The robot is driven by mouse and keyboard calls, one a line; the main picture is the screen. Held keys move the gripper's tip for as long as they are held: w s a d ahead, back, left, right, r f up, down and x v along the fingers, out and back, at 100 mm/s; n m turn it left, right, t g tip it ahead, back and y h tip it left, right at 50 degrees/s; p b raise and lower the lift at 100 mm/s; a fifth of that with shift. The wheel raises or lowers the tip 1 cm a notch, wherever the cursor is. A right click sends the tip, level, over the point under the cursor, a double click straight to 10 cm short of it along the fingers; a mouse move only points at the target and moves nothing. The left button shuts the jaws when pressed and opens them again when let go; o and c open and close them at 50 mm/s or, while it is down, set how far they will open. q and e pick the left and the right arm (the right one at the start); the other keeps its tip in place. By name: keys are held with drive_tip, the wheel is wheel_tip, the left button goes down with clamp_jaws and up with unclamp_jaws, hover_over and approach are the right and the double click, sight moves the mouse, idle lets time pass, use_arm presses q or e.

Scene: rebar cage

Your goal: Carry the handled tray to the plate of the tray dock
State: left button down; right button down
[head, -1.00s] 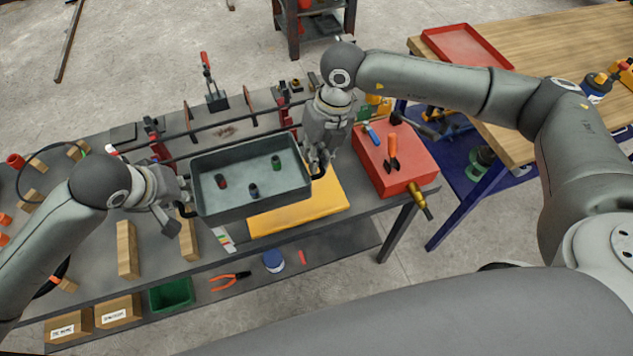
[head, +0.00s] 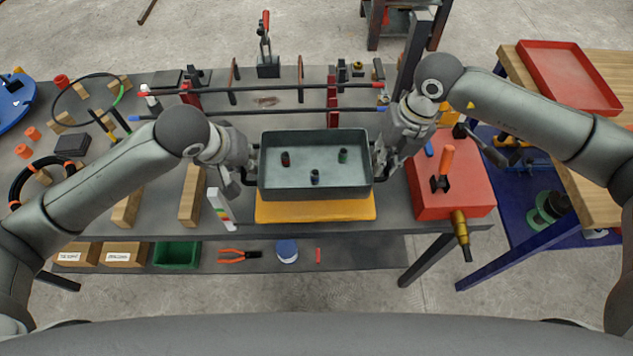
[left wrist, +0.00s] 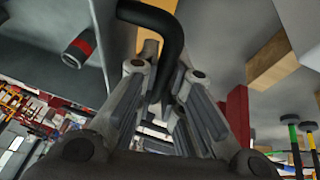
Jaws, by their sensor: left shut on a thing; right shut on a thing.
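The grey handled tray (head: 315,194) is in the middle of the head view with three small cylinders in it, one red-banded (head: 286,159), one blue-banded (head: 315,177), one green-banded (head: 343,156). My left gripper (head: 249,170) is shut on its left handle; the black bent handle (left wrist: 165,35) shows between the fingers in the left wrist view. My right gripper (head: 379,165) is shut on its right handle. The yellow plate (head: 315,211) shows below the tray's near edge, its far part hidden by the tray. Whether the tray touches it I cannot tell.
A red box (head: 470,190) with tools on it stands close to the right of the plate. Wooden blocks (head: 191,195) and a striped white piece (head: 219,208) are to the left. Two long bars (head: 290,111) on red posts run behind the tray.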

use_arm(q)
drive_tip(key=shift+a+f, duration=0.1)
drive_tip(key=shift+a, duration=0.1)
